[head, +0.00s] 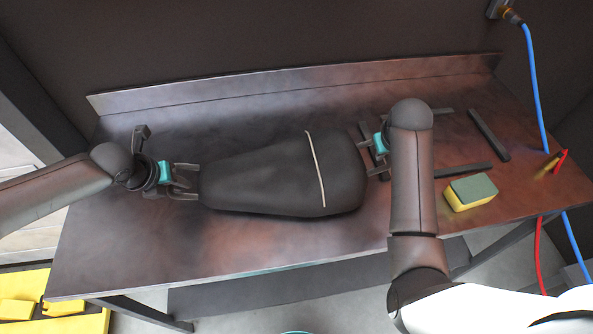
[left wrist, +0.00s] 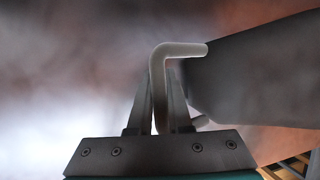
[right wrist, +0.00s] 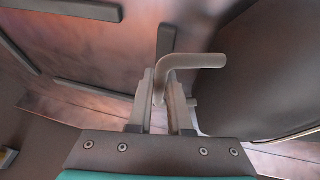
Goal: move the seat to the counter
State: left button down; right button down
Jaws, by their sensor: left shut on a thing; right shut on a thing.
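The black seat (head: 265,176), with a pale strap across it, is at the middle of the metal counter (head: 130,242), between my two grippers. Its narrow end points left. I cannot tell whether it rests on the counter or hangs just above it. My left gripper (head: 186,180) is shut on the bent handle (left wrist: 178,50) at the seat's narrow end. My right gripper (head: 372,160) is shut on the bent handle (right wrist: 190,62) at the wide end. The seat also shows at the right in the left wrist view (left wrist: 265,75) and in the right wrist view (right wrist: 262,75).
Dark strips (head: 488,134) lie on the counter's right part. A yellow and green sponge (head: 470,193) lies near its right front. A raised lip (head: 250,90) runs along the back. Blue (head: 534,80) and red (head: 540,255) hoses hang at the right. The counter's left part is clear.

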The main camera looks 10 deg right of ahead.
dwell(0.6)
pick_arm(q)
jog(key=shift+w+r, duration=0.15)
jog(key=shift+r, duration=0.05)
pick_arm(e)
jog(key=shift+w+r, duration=0.1)
jog(key=shift+r, duration=0.1)
pick_arm(q)
jog(key=shift+r, duration=0.15)
pick_arm(e)
jog(key=shift+r, duration=0.1)
